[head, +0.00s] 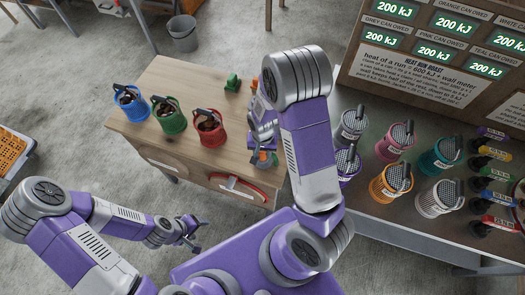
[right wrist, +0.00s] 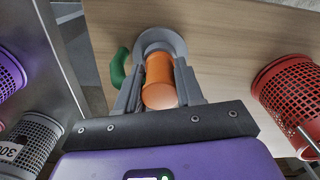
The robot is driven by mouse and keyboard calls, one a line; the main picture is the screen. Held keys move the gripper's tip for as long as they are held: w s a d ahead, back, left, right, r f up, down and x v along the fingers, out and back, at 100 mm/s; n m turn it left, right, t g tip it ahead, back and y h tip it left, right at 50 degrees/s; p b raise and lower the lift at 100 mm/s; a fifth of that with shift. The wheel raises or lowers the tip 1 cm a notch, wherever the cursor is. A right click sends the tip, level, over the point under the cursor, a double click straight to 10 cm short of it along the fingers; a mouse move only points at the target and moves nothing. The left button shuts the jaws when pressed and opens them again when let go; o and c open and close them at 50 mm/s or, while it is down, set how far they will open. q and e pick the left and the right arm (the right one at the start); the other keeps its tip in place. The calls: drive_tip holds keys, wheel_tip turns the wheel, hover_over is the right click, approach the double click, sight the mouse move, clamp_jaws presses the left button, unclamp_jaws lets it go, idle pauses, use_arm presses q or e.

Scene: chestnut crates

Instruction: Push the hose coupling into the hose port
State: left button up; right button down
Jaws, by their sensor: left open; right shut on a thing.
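In the right wrist view, my right gripper (right wrist: 158,88) is shut on an orange cylinder (right wrist: 160,72), which looks like the hose coupling. A round grey ring (right wrist: 147,36), perhaps the hose port, lies right behind the cylinder's far end. I cannot tell whether the cylinder is inside the ring or only in front of it. My left gripper (head: 190,232) is open and empty, low in front of the table.
Blue (head: 131,105), green (head: 168,120) and red (head: 207,132) cans stand on the wooden table (head: 190,82). A curved green piece (right wrist: 118,68) is left of the ring. Several perforated cans, including an orange one (head: 385,190), crowd the right counter. The wooden table's middle is clear.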

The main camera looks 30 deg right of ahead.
drive_tip(key=shift+r+p, duration=0.5)
drive_tip(key=shift+r, duration=0.1)
drive_tip(key=c, duration=1.3)
unclamp_jaws()
clamp_jaws()
drive_tip(key=shift+r+p, duration=1.6)
drive_tip(key=shift+r, duration=0.25)
drive_tip(key=shift+f, duration=0.1)
